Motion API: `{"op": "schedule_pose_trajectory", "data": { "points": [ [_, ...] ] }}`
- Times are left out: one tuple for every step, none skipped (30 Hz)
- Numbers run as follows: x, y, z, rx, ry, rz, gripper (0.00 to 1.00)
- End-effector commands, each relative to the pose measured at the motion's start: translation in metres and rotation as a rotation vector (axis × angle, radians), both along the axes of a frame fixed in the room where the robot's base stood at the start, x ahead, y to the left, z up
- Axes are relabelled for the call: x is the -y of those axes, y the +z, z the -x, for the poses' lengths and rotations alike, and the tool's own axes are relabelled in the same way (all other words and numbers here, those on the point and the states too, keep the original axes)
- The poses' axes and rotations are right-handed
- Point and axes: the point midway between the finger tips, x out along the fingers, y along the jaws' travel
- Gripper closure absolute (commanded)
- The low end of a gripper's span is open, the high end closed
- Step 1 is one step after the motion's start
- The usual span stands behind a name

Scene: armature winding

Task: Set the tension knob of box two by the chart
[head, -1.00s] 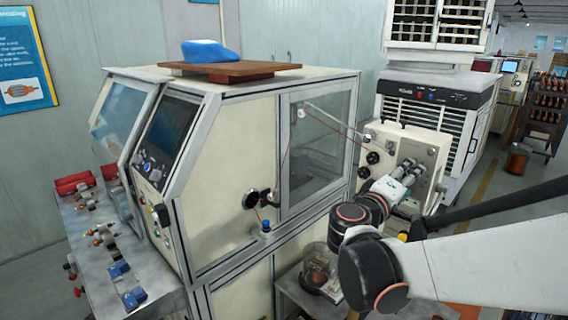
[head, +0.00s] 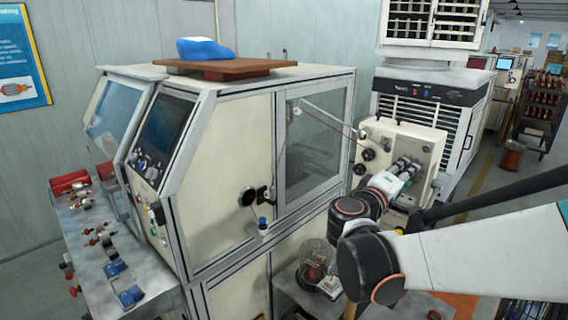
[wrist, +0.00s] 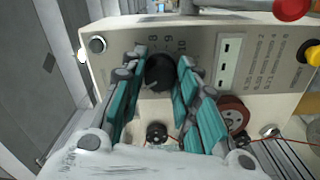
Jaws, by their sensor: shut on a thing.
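In the wrist view, a black round knob (wrist: 159,75) sits on a pale grey panel, with a printed scale showing 8, 9 and 10 beside it. My gripper (wrist: 162,58) has its teal-padded fingers on either side of the knob, shut on it. The knob's pointer is too dark to read. A printed chart (wrist: 266,62) is on the panel to the right, too small to read for certain. In the head view, my gripper (head: 408,171) is at the front of the cream tension box (head: 427,150), hiding its knob.
In the wrist view, a red button (wrist: 291,8) and a yellow button (wrist: 313,55) stick out at the right, and a smaller black knob (wrist: 157,132) is below. In the head view, the large winding machine (head: 222,160) stands left of the box, with a wire running between them.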

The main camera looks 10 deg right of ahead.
Motion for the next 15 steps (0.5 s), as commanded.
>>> {"op": "schedule_pose_trajectory", "data": {
  "points": [
    [-0.0005, -0.0005, -0.0003, -0.014, 0.001, 0.010, 0.95],
    [-0.0005, -0.0005, -0.0002, -0.023, 0.001, 0.017, 0.95],
    [-0.0006, -0.0005, -0.0001, -0.040, 0.001, 0.030, 0.95],
    [-0.0006, -0.0005, -0.0001, -0.052, 0.001, 0.040, 0.95],
    [-0.0006, -0.0005, 0.0000, -0.067, 0.001, 0.052, 0.95],
    [-0.0008, -0.0005, 0.0001, -0.089, 0.001, 0.070, 0.95],
    [-0.0008, -0.0005, 0.0003, -0.106, 0.002, 0.083, 0.95],
    [-0.0009, -0.0005, 0.0004, -0.124, 0.002, 0.098, 0.95],
    [-0.0010, -0.0005, 0.0006, -0.151, 0.002, 0.118, 0.95],
    [-0.0011, -0.0005, 0.0008, -0.172, 0.003, 0.135, 0.95],
    [-0.0012, -0.0005, 0.0010, -0.194, 0.003, 0.152, 0.95],
    [-0.0015, -0.0005, 0.0014, -0.223, 0.003, 0.175, 0.95],
    [-0.0015, -0.0004, 0.0016, -0.245, 0.004, 0.193, 0.95],
    [-0.0017, -0.0003, 0.0019, -0.268, 0.004, 0.211, 0.95],
    [-0.0020, -0.0003, 0.0018, -0.298, 0.005, 0.234, 0.95]
  ]
}}
